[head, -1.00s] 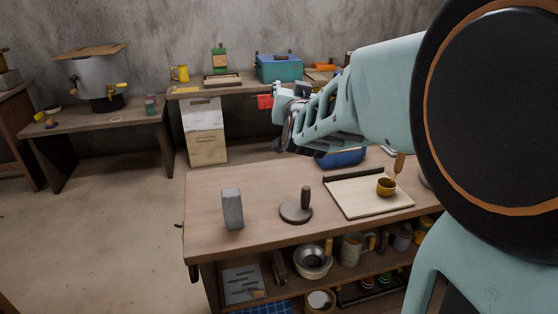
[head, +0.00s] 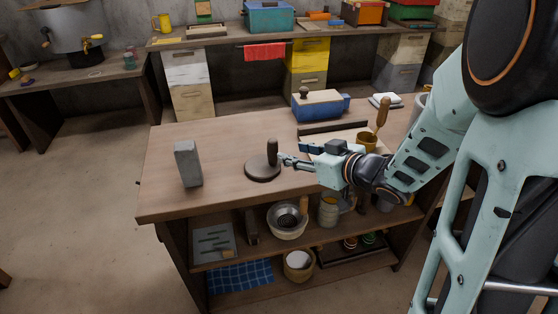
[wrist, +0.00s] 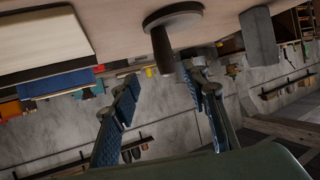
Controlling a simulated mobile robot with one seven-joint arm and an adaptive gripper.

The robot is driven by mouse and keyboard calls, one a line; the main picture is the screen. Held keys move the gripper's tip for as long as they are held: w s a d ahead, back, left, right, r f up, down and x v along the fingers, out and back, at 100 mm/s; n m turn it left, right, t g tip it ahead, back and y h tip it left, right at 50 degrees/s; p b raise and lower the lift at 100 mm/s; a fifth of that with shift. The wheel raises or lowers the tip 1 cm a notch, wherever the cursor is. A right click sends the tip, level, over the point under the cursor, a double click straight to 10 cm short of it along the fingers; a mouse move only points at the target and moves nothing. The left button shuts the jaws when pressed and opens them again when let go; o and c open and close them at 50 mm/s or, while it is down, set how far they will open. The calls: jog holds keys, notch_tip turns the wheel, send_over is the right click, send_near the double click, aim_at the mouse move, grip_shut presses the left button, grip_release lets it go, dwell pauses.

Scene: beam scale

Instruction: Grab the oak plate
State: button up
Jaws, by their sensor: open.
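The round dark plate (head: 262,173) with an upright brown wooden handle (head: 272,151) stands on the workbench; I take it to be the oak plate. My gripper (head: 288,161) is open, just right of the handle in the head view. In the wrist view, which is turned over, the handle (wrist: 162,50) shows in the gap between the two fingers of my gripper (wrist: 163,82), with the plate (wrist: 173,14) beyond. The fingers are not closed on it, and I cannot tell whether either one touches it.
A grey block (head: 188,164) stands on the bench (head: 220,199) left of the plate. A pale board with a dark strip (head: 332,128), a brass cup (head: 367,141) and a blue box (head: 318,108) lie to the right and behind. The bench between block and plate is clear.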

aim_at(276, 153)
jog(key=x, duration=0.3)
jog(key=b+x, duration=0.1)
jog(key=x, duration=0.1)
jog(key=shift+w+a+f, duration=0.1)
jog(key=shift+a+f, duration=0.25)
jog(key=shift+f, duration=0.05)
jog(key=b+x, duration=0.1)
jog(key=x, duration=0.1)
jog(key=b+x, duration=0.1)
jog(key=x, duration=0.1)
jog(key=shift+a+f, duration=0.1)
jog(key=shift+f, duration=0.3)
jog(key=shift+w+a, duration=0.15)
jog(key=shift+a, duration=0.05)
jog(key=shift+c, duration=0.6)
grip_shut()
